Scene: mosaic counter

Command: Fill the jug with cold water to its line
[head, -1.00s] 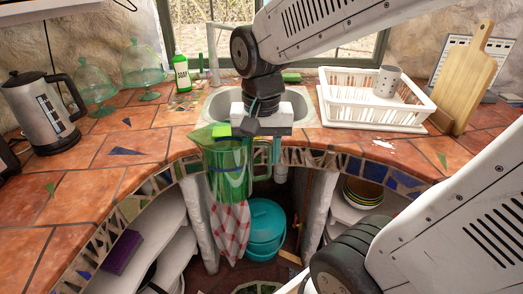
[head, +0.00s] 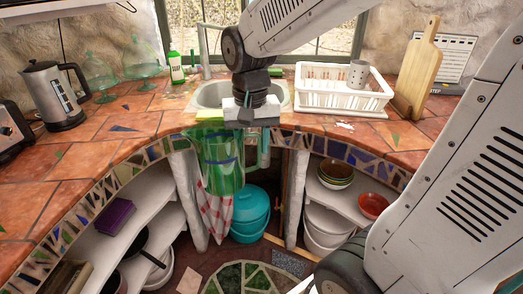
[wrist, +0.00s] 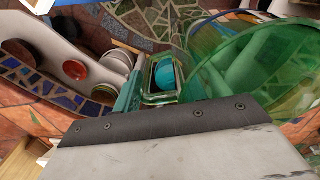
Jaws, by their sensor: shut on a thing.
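The jug (head: 222,172) is clear green with a blue line around it. It hangs about upright in front of the counter edge, below the sink (head: 206,97). My gripper (head: 256,142) is shut on the jug's handle, at the jug's right side. In the wrist view the jug (wrist: 262,75) fills the right, and its handle (wrist: 150,98) lies by the fingers (wrist: 134,92). I cannot tell whether the jug holds water. The grey tap (head: 206,45) stands behind the sink's left part; its spout end is hidden behind my arm.
A white dish rack (head: 345,107) with a grey cup (head: 358,73) stands right of the sink. A green bottle (head: 176,70), glass domes and a kettle (head: 48,98) stand left. Below the jug are a checked towel (head: 215,215) and teal pot (head: 250,213). Shelves flank the recess.

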